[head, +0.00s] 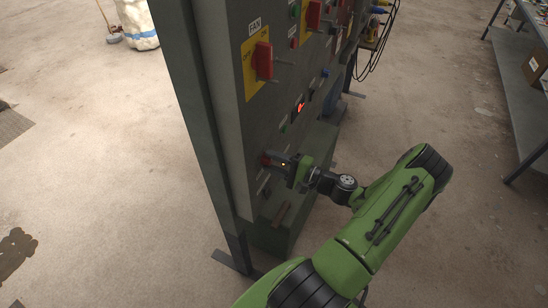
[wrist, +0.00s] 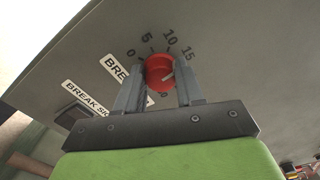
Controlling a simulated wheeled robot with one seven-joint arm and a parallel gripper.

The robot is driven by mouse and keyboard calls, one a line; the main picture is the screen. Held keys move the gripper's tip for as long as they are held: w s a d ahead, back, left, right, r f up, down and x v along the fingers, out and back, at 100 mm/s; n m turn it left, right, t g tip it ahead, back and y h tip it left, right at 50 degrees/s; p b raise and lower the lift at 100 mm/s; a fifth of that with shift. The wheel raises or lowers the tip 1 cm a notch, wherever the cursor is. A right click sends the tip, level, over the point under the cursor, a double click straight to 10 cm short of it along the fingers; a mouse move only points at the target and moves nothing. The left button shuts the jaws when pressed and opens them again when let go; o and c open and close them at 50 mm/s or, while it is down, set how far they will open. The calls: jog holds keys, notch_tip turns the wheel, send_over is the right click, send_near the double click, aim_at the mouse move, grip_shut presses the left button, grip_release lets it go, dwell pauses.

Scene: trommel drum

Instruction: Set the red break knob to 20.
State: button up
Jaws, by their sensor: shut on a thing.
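The red break knob (wrist: 157,67) sits on the grey panel between the two fingers of my gripper (wrist: 161,84) in the wrist view. My gripper is shut on it. Numbers 0, 5, 10 and 15 arc around the knob's top, and another number shows partly below it. A pale line on the knob points to the right side; which number it meets is hard to tell. In the head view my gripper (head: 274,160) reaches the panel's lower part from the right, and the knob is mostly hidden there.
The panel (head: 227,100) carries a red FAN switch (head: 263,61) on a yellow plate, higher up, and a lit red switch (head: 299,106). Two BREAK labels (wrist: 88,97) and a dark display (wrist: 72,116) are left of the knob. A shelf (head: 515,85) stands far right, with open floor between.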

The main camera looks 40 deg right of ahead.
jog(key=m+p, duration=0.2)
jog(key=m, duration=0.2)
jog(key=shift+r+m, duration=0.1)
jog(key=shift+m, duration=0.2)
jog(key=shift+d+m+p, duration=0.1)
jog(key=shift+m+p, duration=0.55)
jog(key=shift+m, duration=1.35)
jog(key=o, duration=1)
jog(key=shift+o, duration=0.2)
jog(key=b+v, duration=0.1)
jog(key=v, duration=1.4)
jog(key=shift+s, duration=0.4)
